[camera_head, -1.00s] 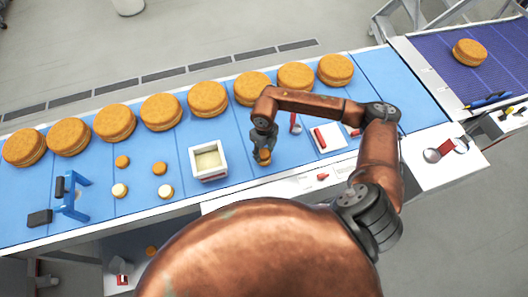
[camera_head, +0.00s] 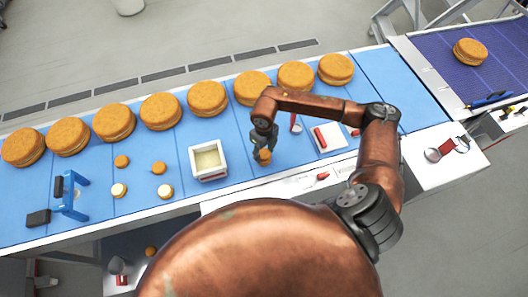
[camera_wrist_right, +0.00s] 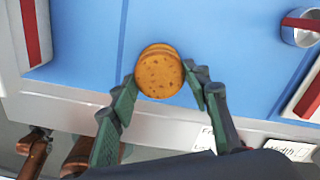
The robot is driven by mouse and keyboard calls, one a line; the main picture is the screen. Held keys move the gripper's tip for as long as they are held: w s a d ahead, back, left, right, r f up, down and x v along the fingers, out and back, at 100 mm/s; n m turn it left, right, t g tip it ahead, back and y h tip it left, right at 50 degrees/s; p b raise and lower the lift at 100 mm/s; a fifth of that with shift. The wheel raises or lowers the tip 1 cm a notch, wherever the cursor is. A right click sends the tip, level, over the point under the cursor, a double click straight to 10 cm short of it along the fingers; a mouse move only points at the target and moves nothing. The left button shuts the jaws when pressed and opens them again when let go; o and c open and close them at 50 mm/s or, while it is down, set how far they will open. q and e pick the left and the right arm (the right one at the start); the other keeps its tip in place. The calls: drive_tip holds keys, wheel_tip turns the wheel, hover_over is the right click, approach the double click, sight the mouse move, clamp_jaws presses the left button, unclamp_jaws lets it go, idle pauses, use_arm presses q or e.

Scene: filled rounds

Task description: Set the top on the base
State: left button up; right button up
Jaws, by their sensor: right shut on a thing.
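My right gripper (camera_head: 264,152) is low over the blue belt, right of the white box. It is shut on a small round orange-brown top (camera_wrist_right: 160,76), held between the fingertips in the right wrist view. A second rounded edge (camera_wrist_right: 156,47) shows just behind the top; I cannot tell whether it is a base under it or the top's own side. Two small orange pieces (camera_head: 122,161) (camera_head: 159,168) and two cream-faced pieces (camera_head: 119,190) (camera_head: 166,191) lie left of the box. My left gripper is not in view.
A white box (camera_head: 209,175) with pale filling stands left of the gripper. A white tray with a red item (camera_head: 327,137) lies to the right. Several large filled rounds (camera_head: 207,98) line the belt's far side. A blue stand (camera_head: 72,196) is at the left.

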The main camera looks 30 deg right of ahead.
drive_tip(key=shift+f+b, duration=0.3)
drive_tip(key=shift+f, duration=0.15)
drive_tip(key=o, duration=0.8)
drive_tip(key=shift+o, duration=0.9)
drive_tip(key=o, duration=0.4)
drive_tip(key=shift+c, duration=0.2)
drive_tip(key=shift+r, duration=0.1)
drive_tip(key=shift+r+p, duration=1.8)
drive_tip(key=shift+r, duration=1.7)
drive_tip(key=shift+f, duration=0.1)
